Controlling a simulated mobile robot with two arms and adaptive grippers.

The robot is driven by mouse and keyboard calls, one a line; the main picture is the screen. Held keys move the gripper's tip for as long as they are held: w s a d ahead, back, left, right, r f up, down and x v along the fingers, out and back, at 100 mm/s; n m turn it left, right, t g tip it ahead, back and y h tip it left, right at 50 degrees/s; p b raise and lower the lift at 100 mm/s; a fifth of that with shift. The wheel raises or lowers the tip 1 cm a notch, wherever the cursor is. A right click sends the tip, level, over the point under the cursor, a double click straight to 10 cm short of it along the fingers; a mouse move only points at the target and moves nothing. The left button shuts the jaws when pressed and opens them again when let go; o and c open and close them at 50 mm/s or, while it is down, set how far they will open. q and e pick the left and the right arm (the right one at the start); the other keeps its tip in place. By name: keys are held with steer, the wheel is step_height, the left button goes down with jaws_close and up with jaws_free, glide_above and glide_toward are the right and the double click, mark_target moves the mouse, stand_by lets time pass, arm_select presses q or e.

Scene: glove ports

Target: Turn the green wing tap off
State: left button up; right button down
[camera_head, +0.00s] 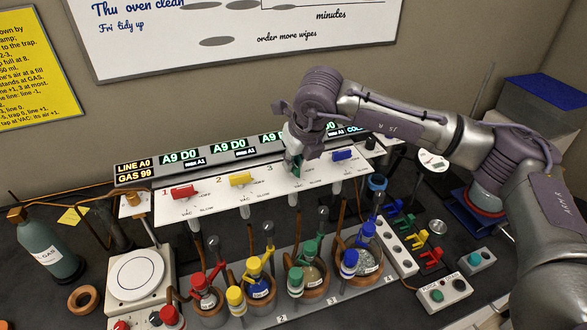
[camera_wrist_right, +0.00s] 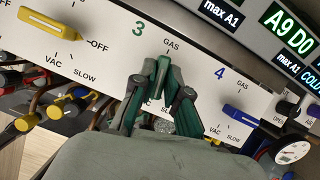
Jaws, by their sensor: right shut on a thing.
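The green wing tap (camera_wrist_right: 161,72) is at station 3 on the white panel (camera_head: 215,205). My right gripper (camera_wrist_right: 161,66) is shut on it, with one finger on each side of the wing. The wing seems to lie near the GAS mark, but the fingers cover most of it, so its exact angle is hard to tell. In the head view my right gripper (camera_head: 292,160) reaches the panel from the upper right and hides most of the tap. My left gripper is not in view.
On the same panel are a red tap (camera_head: 180,191), a yellow tap (camera_head: 240,179) and a blue tap (camera_head: 342,155), the blue one close beside my gripper. Lit displays (camera_head: 228,146) run behind the panel. Flasks with coloured caps (camera_head: 260,286) stand below it.

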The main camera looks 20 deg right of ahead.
steer(key=n+b, duration=0.1)
steer(key=b, duration=0.1)
steer(key=n+y+b, duration=0.1)
steer(key=n+b, duration=0.1)
steer(key=shift+d+f+n, duration=0.1)
steer(key=shift+f+n, duration=0.1)
steer(key=shift+n, duration=0.1)
steer(key=n+b, duration=0.1)
steer(key=n+g+y+b, duration=0.1)
steer(key=n, duration=0.1)
steer(key=shift+w+r+n, duration=0.1)
steer(key=shift+r+n, duration=0.05)
steer(key=shift+n, duration=0.15)
steer(key=n+g+y, duration=0.1)
steer(key=n, duration=0.2)
steer(key=shift+w+d+r+n+b, duration=0.1)
steer(key=shift+n+b, duration=0.2)
steer(key=shift+b, duration=0.05)
steer(key=shift+n+g+y, duration=0.3)
steer(key=shift+n+g, duration=0.8)
steer(key=shift+n, duration=1.2)
steer(key=c, duration=1.2)
jaws_free()
steer(key=v, duration=1.2)
steer(key=shift+w, duration=0.1)
